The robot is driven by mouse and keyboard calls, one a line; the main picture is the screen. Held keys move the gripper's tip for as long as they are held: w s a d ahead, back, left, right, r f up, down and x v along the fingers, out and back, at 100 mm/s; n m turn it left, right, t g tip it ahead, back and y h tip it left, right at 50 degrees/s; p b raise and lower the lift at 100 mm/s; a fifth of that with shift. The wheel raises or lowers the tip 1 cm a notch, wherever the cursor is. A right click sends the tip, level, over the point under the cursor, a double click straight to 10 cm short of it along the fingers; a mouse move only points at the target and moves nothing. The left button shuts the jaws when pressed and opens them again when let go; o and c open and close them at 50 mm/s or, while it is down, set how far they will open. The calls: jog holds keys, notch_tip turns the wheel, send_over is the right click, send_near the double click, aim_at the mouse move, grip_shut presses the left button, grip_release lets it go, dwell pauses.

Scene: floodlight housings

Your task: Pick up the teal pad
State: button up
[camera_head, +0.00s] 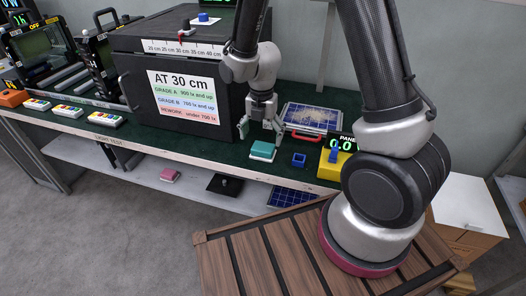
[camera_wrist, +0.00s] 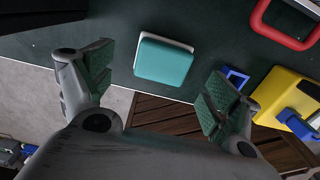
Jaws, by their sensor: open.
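The teal pad (camera_head: 263,149) lies on the dark green bench top near its front edge, with a white layer under its teal top. In the wrist view the teal pad (camera_wrist: 163,62) sits beyond the fingertips, roughly between them and apart from both. My gripper (camera_head: 260,126) is just above and behind the pad, pointing down. In the wrist view my gripper (camera_wrist: 160,78) has its two green-padded fingers spread wide with nothing between them.
A blue square ring (camera_head: 299,160) and a yellow meter (camera_head: 332,166) stand right of the pad. A red handle (camera_head: 304,137) and a solar panel (camera_head: 312,118) are behind. A dark box (camera_head: 140,75) with a sign stands left. A pink block (camera_head: 170,175) lies on the lower shelf.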

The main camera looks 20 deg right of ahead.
aim_at(263, 146)
notch_tip(263, 146, down, 5)
jog(key=shift+s+d+r, duration=0.1)
jog(key=shift+s, duration=0.05)
jog(key=c, duration=1.1)
